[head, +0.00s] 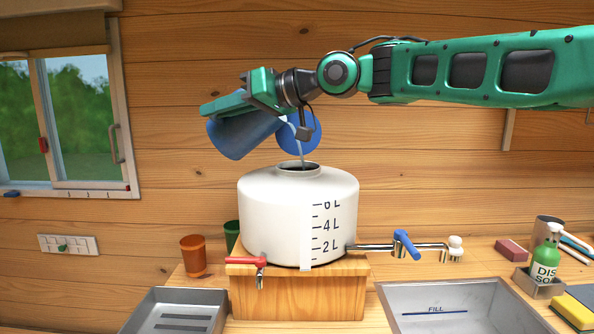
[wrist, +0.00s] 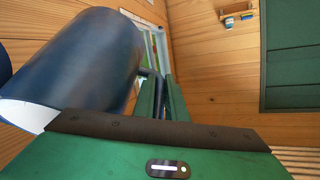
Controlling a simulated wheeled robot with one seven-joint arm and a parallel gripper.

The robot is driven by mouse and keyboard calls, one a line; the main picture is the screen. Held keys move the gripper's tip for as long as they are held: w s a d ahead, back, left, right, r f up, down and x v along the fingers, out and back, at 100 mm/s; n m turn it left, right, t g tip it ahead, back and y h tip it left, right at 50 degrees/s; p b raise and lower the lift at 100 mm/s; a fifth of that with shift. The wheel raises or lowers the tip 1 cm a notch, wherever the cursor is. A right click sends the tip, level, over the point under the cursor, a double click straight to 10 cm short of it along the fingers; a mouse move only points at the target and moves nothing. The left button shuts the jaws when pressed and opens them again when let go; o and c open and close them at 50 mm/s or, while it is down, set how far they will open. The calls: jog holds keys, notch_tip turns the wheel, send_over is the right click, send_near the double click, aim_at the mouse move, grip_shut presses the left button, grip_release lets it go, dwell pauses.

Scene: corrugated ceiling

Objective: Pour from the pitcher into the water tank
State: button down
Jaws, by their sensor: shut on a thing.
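The blue pitcher (head: 238,138) is tipped in the air above and left of the water tank, its mouth end toward the tank's opening. My gripper (head: 225,104) is shut on the pitcher, seemingly at its handle, which the fingers mostly hide. A thin pale stream runs from the pitcher down to the open neck (head: 299,168) of the white water tank (head: 270,210). In the wrist view the pitcher (wrist: 85,60) shows large beside my gripper (wrist: 166,98), with a white rim area at lower left. The tank's water level is not clear.
The tank stands on a wooden block (head: 300,296), with a red tap (head: 258,262) in front and a blue-handled valve (head: 405,243) at right. Metal basins (head: 180,308) (head: 450,290) flank it. Orange (head: 193,256) and green cups (head: 232,235) stand left, a soap bottle (head: 545,257) right.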

jog(key=shift+s+d+r+t+y+b, duration=0.1)
jog(key=shift+r+y+b, duration=0.25)
jog(key=shift+b, duration=0.85)
jog(key=shift+w+d+r+t+y+b, duration=0.15)
jog(key=shift+r+y+b, duration=0.2)
jog(key=shift+b, duration=0.85)
jog(key=shift+s+d+r+t+y+b, duration=0.15)
jog(key=shift+r+y+b, duration=0.2)
jog(key=shift+b, duration=0.85)
jog(key=shift+s+d+r+y, duration=0.1)
jog(key=shift+d+r+y, duration=0.2)
jog(key=shift+r+y, duration=0.45)
dwell(2.0)
jog(key=shift+s+d+r+t+y, duration=0.1)
jog(key=shift+d+r+t+y, duration=0.2)
jog(key=shift+d+r, duration=0.2)
dwell(1.1)
